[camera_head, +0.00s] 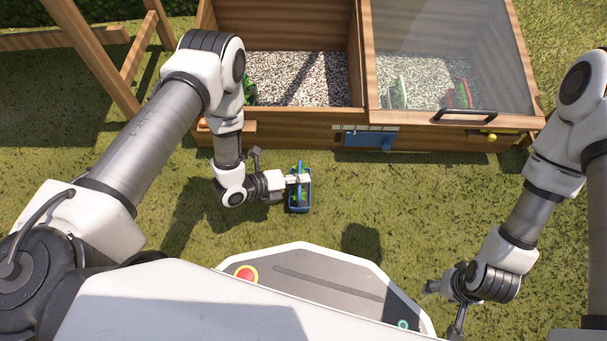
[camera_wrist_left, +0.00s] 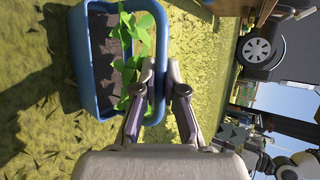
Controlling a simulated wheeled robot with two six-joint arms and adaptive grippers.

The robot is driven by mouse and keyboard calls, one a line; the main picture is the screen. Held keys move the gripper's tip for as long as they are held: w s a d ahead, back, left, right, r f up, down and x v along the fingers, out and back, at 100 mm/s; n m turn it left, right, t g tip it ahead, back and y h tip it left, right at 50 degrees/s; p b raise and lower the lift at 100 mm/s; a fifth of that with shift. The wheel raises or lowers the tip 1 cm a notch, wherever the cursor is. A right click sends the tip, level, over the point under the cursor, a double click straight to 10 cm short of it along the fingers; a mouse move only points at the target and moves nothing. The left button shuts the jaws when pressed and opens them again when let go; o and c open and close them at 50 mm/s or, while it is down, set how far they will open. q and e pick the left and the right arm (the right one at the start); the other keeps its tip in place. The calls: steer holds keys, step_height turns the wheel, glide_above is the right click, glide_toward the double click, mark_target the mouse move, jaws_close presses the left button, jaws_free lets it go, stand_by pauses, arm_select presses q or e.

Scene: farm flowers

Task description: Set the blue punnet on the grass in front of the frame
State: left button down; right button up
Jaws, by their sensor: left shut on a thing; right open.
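The blue punnet (camera_head: 300,208) is at the middle of the head view, over the grass in front of the wooden frame (camera_head: 280,124). In the left wrist view the punnet (camera_wrist_left: 79,62) holds dark soil and green leafy plants. Whether the punnet touches the grass is hard to tell. My right gripper (camera_head: 432,288) is open and empty at the lower right, apart from everything.
The frame's left bay is open, with gravel (camera_head: 300,78) inside and a green thing at its left edge. A glass lid (camera_head: 445,40) with a black handle (camera_head: 466,115) covers the right bay, where other punnets show. The grass (camera_head: 400,200) in front is clear.

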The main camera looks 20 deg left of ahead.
arm_select(q)
steer(key=shift+f, duration=0.1)
steer(key=c, duration=1.3)
jaws_free()
steer(key=shift+o, duration=0.2)
steer(key=shift+r, duration=0.2)
steer(key=p+v, duration=0.7)
steer(key=v, duration=0.5)
steer(key=shift+p, duration=0.3)
